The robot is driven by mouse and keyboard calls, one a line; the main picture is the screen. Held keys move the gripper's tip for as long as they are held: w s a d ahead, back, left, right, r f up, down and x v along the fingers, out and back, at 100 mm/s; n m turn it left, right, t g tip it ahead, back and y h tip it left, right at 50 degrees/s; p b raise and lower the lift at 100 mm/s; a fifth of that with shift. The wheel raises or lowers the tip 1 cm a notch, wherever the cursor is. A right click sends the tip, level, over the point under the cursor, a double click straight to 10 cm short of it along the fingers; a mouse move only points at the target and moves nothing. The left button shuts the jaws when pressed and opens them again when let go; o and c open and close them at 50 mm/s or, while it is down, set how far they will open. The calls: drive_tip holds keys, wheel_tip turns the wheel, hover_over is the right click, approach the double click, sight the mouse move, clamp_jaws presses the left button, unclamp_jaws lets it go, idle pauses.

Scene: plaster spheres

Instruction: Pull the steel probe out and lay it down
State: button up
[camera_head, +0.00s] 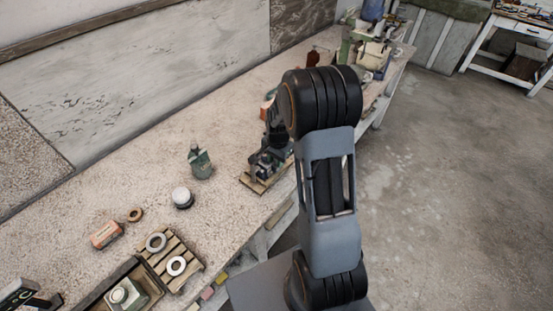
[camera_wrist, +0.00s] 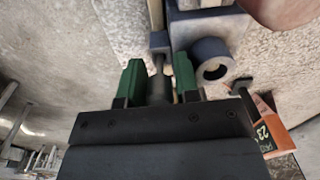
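In the wrist view, the two green fingers of my gripper (camera_wrist: 159,70) stand on either side of the steel probe (camera_wrist: 159,88). The thick grey end of the probe fills the gap between them, so my gripper looks shut on it. A thinner shaft runs from there to a small dark block (camera_wrist: 160,42) on a fixture. In the head view, my gripper is down at the fixture (camera_head: 258,182), which has a wooden base on the workbench. My arm and the small size hide the probe there.
A grey ring-shaped part (camera_wrist: 212,68) sits just right of the fingers.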

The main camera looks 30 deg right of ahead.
drive_tip(key=shift+f, duration=0.1)
clamp_jaws()
idle(0.6)
drive_tip(key=shift+r, duration=0.25)
drive_tip(key=shift+r+p, duration=2.05)
drive_tip(key=shift+r, duration=0.65)
